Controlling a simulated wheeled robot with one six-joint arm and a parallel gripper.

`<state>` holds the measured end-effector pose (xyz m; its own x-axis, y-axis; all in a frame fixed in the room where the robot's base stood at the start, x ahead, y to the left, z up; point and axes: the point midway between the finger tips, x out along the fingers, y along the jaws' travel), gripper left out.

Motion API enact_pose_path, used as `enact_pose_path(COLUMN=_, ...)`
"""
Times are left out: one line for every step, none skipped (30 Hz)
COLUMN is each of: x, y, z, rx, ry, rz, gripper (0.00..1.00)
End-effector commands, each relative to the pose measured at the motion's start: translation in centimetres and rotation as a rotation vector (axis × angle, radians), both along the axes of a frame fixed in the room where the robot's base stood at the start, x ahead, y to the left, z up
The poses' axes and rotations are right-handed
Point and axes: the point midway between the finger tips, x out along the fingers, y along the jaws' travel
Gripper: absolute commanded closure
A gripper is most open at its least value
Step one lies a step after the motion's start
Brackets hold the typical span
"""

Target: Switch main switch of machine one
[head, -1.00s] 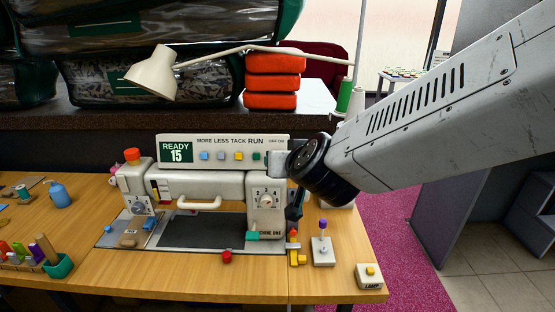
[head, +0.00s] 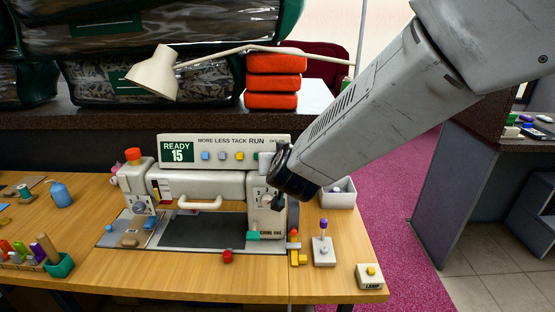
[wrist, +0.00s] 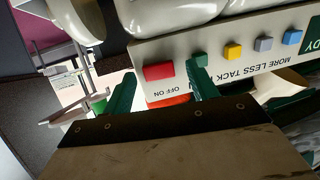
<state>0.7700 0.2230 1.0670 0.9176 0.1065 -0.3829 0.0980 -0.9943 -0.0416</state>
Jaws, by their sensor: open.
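Machine one (head: 196,185) is a cream sewing machine on the wooden table, with a panel on top reading READY 15 (head: 177,152). In the wrist view, turned upside down, a red switch (wrist: 158,71) sits beside the OFF ON lettering at the panel's end. My gripper (wrist: 161,88) is open, its two green fingers on either side of the red switch. The finger on the right lies close to the green button (wrist: 197,62); I cannot tell if it touches. In the head view my arm hides the switch and most of the gripper.
Yellow (wrist: 232,50), grey and blue buttons follow along the panel. A lamp arm (head: 250,48) and red stacked cushions (head: 272,82) stand behind. A joystick box (head: 323,250), LAMP box (head: 370,276) and white tray (head: 338,194) are at the right.

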Motion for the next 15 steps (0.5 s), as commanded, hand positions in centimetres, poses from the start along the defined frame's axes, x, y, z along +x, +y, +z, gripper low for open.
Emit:
enact_pose_path(x=-0.01, y=0.0, z=0.01, rx=0.0, ry=0.0, rz=0.0, gripper=0.42)
enact_pose_path(x=-0.01, y=0.0, z=0.02, rx=0.0, ry=0.0, rz=0.0, gripper=0.42)
enact_pose_path(x=-0.01, y=0.0, z=0.02, rx=0.0, ry=0.0, rz=0.0, gripper=0.45)
enact_pose_path(x=-0.01, y=0.0, z=0.02, rx=0.0, ry=0.0, rz=0.0, gripper=0.53)
enact_pose_path(x=-0.01, y=0.0, z=0.02, rx=0.0, ry=0.0, rz=0.0, gripper=0.61)
enact_pose_path(x=-0.02, y=0.0, z=0.02, rx=0.0, ry=0.0, rz=0.0, gripper=0.72)
enact_pose_path(x=-0.02, y=0.01, z=0.02, rx=0.0, ry=0.0, rz=0.0, gripper=0.81)
enact_pose_path(x=-0.02, y=0.01, z=0.02, rx=0.0, ry=0.0, rz=0.0, gripper=0.87)
enact_pose_path(x=-0.02, y=0.02, z=0.03, rx=0.0, ry=0.0, rz=0.001, gripper=0.87)
enact_pose_path(x=-0.02, y=0.03, z=0.03, rx=0.0, ry=0.0, rz=0.001, gripper=0.87)
enact_pose_path(x=-0.02, y=0.04, z=0.03, rx=0.0, ry=0.0, rz=0.001, gripper=0.87)
enact_pose_path(x=-0.03, y=0.06, z=0.03, rx=0.0, ry=0.0, rz=0.0, gripper=0.87)
enact_pose_path(x=-0.02, y=0.09, z=0.04, rx=-0.001, ry=-0.001, rz=-0.002, gripper=0.86)
enact_pose_path(x=-0.01, y=0.14, z=0.06, rx=-0.002, ry=-0.001, rz=-0.005, gripper=0.86)
enact_pose_path(x=0.0, y=0.21, z=0.08, rx=-0.003, ry=-0.002, rz=-0.015, gripper=0.86)
